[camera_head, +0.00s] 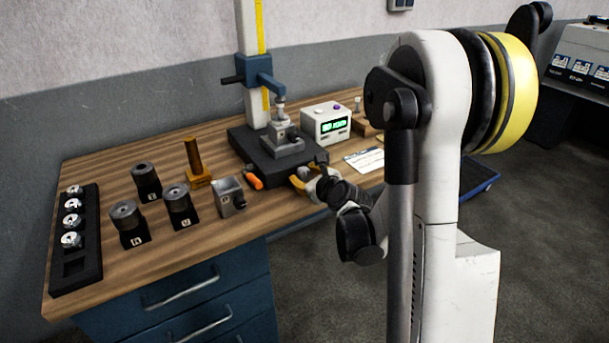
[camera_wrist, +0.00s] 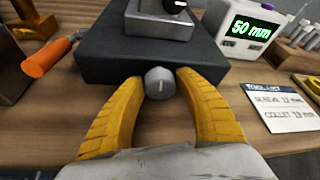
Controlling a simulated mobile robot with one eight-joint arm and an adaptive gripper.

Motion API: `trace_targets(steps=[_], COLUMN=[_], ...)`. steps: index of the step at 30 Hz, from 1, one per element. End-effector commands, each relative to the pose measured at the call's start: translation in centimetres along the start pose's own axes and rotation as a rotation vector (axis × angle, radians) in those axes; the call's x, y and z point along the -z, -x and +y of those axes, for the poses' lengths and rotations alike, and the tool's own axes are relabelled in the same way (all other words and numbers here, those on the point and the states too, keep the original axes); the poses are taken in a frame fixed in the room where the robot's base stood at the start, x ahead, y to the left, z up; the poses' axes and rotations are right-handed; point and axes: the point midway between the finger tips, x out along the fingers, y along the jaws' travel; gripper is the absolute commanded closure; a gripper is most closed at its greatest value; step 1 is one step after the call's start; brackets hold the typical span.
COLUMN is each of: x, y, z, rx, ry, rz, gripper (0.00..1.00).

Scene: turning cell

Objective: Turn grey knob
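The grey knob (camera_wrist: 160,83) is a short round cylinder with a small pale mark on its face. It sits on the front side of the black stand base (camera_wrist: 110,66). In the wrist view my gripper (camera_wrist: 160,78) has one yellow finger on each side of the knob. The fingertips lie against its sides with almost no visible gap, so they appear shut on it. In the head view my gripper (camera_head: 308,179) is at the front of the base (camera_head: 248,143), and the knob is hidden there.
An orange handle (camera_wrist: 46,58) lies left of the base. A white display box (camera_wrist: 248,27) reads 50 mm, with a printed card (camera_wrist: 279,107) in front. A grey block (camera_head: 230,197) and several black holders (camera_head: 133,238) stand further left on the wooden bench.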

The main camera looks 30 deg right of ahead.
Motion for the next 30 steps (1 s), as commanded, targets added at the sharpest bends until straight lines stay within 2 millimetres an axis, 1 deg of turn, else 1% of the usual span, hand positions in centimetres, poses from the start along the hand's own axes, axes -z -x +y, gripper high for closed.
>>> trace_targets(steps=[9, 11, 13, 17, 21, 24, 27, 30], x=[0.0, 0.0, 0.0, 0.0, 0.0, 0.0, 0.0, 0.0], y=[0.1, 0.4, 1.2, 3.7, 7.1, 9.1, 10.5, 11.4], z=[0.0, 0.0, -0.1, 0.0, 0.0, 0.0, -0.1, 0.0], rx=[0.0, 0.0, 0.001, 0.001, 0.001, 0.002, 0.001, 0.0], ry=[-0.001, -0.001, -0.002, -0.001, -0.003, -0.002, -0.001, -0.001], rz=[0.0, 0.0, 0.0, 0.0, 0.001, 0.0, 0.001, 0.0], gripper=[0.56, 0.56, 0.56, 0.56, 0.56, 0.56, 0.56, 0.56])
